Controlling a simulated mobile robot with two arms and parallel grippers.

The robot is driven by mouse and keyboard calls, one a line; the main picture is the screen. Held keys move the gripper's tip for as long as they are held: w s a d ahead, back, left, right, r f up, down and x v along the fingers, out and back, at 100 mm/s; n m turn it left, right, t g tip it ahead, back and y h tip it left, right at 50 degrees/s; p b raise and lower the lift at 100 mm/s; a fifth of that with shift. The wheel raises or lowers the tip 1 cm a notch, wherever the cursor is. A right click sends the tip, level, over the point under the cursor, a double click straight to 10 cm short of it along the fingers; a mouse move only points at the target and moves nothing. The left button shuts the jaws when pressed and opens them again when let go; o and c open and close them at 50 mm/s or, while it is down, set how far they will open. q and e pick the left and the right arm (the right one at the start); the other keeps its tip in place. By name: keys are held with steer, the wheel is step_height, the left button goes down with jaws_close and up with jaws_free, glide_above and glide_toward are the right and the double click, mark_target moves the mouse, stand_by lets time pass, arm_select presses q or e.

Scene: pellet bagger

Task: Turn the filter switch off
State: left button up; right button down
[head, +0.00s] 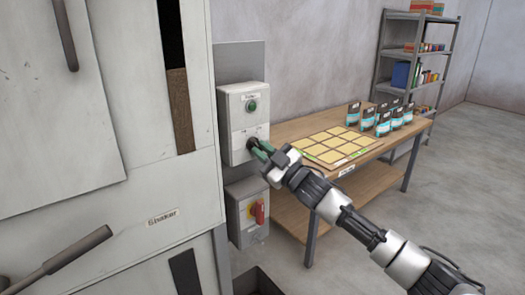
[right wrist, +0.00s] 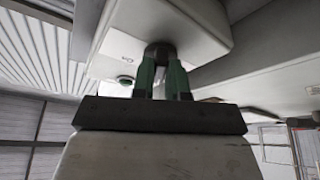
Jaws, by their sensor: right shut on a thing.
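The filter switch box (head: 240,112) is a pale grey box on a grey panel beside the large machine. It has a green lamp or button (head: 252,106) above and a dark round knob (head: 253,143) below. My right gripper (head: 258,149) is shut on the dark knob. In the right wrist view its green fingers (right wrist: 163,80) close on both sides of the knob (right wrist: 160,50), partly hiding it. The knob's pointing direction cannot be made out. The label on the box is too small to read surely. My left gripper is not in view.
The machine cabinet (head: 150,180) stands at left. Shelves (head: 455,45) stand behind.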

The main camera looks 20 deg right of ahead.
steer(key=c, duration=1.1)
jaws_free()
steer(key=shift+c, duration=0.2)
steer(key=b+v, duration=0.3)
steer(key=v, duration=0.8)
